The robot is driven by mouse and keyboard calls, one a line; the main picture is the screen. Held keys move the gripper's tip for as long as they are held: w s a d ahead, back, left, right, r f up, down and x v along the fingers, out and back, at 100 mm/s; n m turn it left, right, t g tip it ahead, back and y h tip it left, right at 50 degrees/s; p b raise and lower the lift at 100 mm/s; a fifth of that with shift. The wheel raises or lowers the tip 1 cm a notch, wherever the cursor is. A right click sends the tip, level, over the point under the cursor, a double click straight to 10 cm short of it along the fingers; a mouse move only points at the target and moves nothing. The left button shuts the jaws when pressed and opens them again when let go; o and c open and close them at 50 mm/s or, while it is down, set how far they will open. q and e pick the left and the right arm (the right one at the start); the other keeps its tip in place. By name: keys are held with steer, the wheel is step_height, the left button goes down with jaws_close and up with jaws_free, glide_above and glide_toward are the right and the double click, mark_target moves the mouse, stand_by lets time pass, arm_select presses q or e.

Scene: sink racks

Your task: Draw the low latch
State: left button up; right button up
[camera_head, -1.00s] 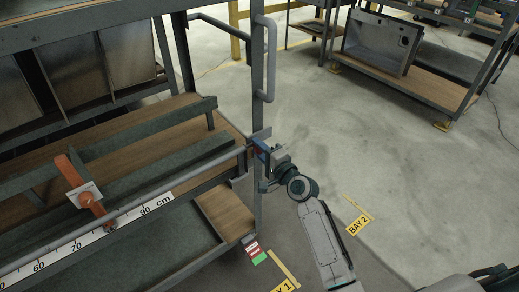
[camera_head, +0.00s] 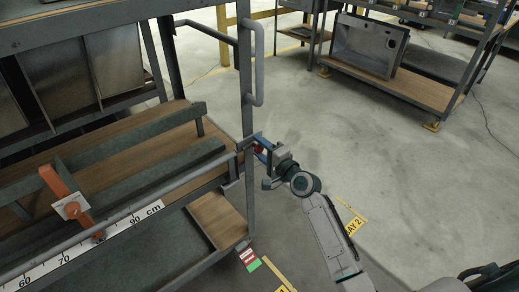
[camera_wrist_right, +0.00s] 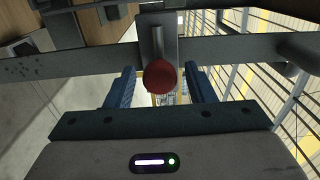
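A round red knob (camera_wrist_right: 160,77) sits on the end of a short grey pin in front of a grey bracket (camera_wrist_right: 158,20) in the right wrist view. The knob also shows small in the head view (camera_head: 259,148), beside the corner post of the rack. My right gripper (camera_wrist_right: 162,88) is open. Its two blue fingers stand one on each side of the knob, with a visible gap on both sides. In the head view my right gripper (camera_head: 263,149) is at the post, low on the near end of the rack. My left gripper is not in view.
The rack's corner post (camera_head: 246,100) and a handle (camera_head: 259,70) rise beside my right gripper. A long rail with a cm scale (camera_head: 80,252) and an orange clamp (camera_head: 66,195) run left. Open concrete floor (camera_head: 340,130) lies to the right; another rack (camera_head: 410,85) stands behind.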

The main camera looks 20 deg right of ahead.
steer(key=v, duration=1)
steer(key=shift+s, duration=0.4)
steer(key=shift+d, duration=0.15)
